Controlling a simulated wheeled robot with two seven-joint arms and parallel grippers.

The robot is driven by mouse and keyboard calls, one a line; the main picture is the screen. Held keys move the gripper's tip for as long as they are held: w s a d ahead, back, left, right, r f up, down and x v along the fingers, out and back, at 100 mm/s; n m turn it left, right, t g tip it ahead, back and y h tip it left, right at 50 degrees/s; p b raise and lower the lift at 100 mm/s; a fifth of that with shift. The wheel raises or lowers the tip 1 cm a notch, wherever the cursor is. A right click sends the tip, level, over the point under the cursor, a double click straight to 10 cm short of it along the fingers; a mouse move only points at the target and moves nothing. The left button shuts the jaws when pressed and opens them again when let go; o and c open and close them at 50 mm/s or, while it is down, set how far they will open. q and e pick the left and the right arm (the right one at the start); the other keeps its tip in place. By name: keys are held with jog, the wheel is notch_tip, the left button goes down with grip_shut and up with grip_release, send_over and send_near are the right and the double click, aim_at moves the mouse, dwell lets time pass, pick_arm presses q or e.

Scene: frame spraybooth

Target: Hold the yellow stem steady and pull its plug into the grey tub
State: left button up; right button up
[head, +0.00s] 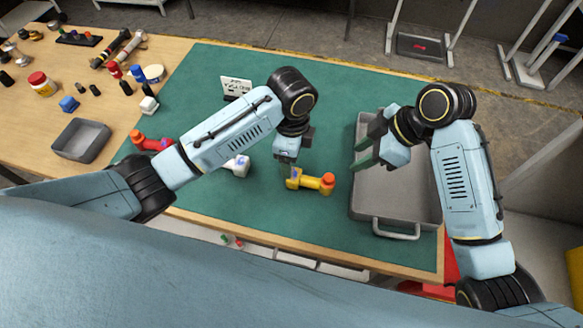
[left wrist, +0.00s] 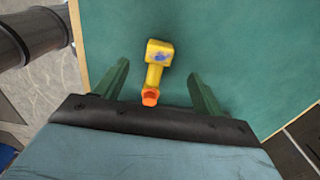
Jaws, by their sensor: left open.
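The yellow stem (head: 306,180) lies on the green mat, with an orange plug (head: 328,182) at its right end. In the left wrist view the stem (left wrist: 157,60) lies between the two green fingers, its orange plug (left wrist: 150,97) towards the palm. My left gripper (head: 286,160) is open above the stem and holds nothing; its fingertips are partly hidden in the head view. The large grey tub (head: 407,200) stands to the right of the stem. My right gripper (head: 358,155) hangs over the tub's left part, its green fingers apart and empty.
A white piece (head: 238,165) and a red one (head: 150,142) lie left on the mat, partly behind my left arm. A sign card (head: 236,88) stands further back. A small grey tray (head: 82,140) and several bottles sit on the wood at left. The mat's back is clear.

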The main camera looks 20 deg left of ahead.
aim_at(311, 182)
pick_arm(q)
notch_tip(311, 182, down, 9)
jog(key=shift+f, duration=0.2)
dwell(0.3)
